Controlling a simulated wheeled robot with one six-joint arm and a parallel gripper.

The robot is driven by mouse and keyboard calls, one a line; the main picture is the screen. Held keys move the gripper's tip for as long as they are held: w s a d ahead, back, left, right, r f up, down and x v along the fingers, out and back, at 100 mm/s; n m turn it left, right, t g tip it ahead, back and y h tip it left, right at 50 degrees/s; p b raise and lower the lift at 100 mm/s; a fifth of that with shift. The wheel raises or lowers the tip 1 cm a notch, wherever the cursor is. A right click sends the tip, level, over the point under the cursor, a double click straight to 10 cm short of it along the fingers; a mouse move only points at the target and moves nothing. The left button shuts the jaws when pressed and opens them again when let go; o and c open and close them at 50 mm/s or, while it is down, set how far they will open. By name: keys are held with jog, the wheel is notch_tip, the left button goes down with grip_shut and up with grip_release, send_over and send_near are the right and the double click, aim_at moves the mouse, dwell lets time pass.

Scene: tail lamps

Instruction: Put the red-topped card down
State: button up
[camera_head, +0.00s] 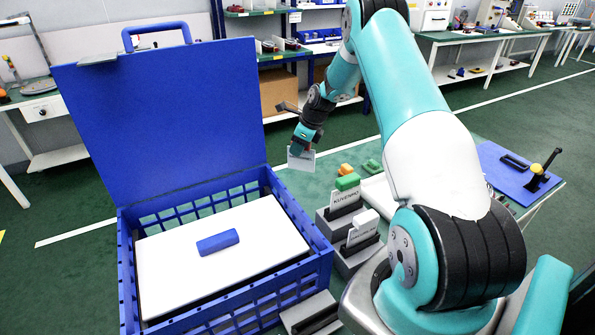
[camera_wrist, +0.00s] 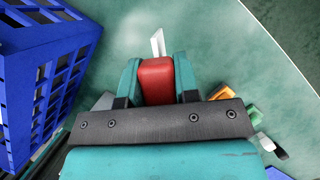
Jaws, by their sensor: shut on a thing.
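My gripper (camera_wrist: 157,82) is shut on the red top of the red-topped card (camera_wrist: 157,72). In the wrist view the red top sits between the two teal fingers, and the white card edge shows beyond it. In the head view the white card (camera_head: 301,160) hangs below my gripper (camera_head: 302,148), over the green table (camera_head: 300,185) behind the card holders. I cannot tell whether the card's lower edge touches the table.
A blue crate (camera_head: 308,272) with its lid open holds a white board with a blue handle. An empty grey holder (camera_head: 309,312) is at the front. Orange (camera_head: 346,169) and green (camera_head: 372,166) pieces lie nearby.

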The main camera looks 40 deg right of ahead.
notch_tip(320, 180, down, 9)
jog(key=shift+f+p, duration=0.2)
jog(key=shift+p, duration=0.35)
jog(key=shift+f, duration=0.2)
jog(key=o, duration=1)
jog(key=shift+r, duration=0.1)
jog(key=shift+r, duration=0.1)
jog(key=b+v, duration=0.2)
jog(key=v, duration=1)
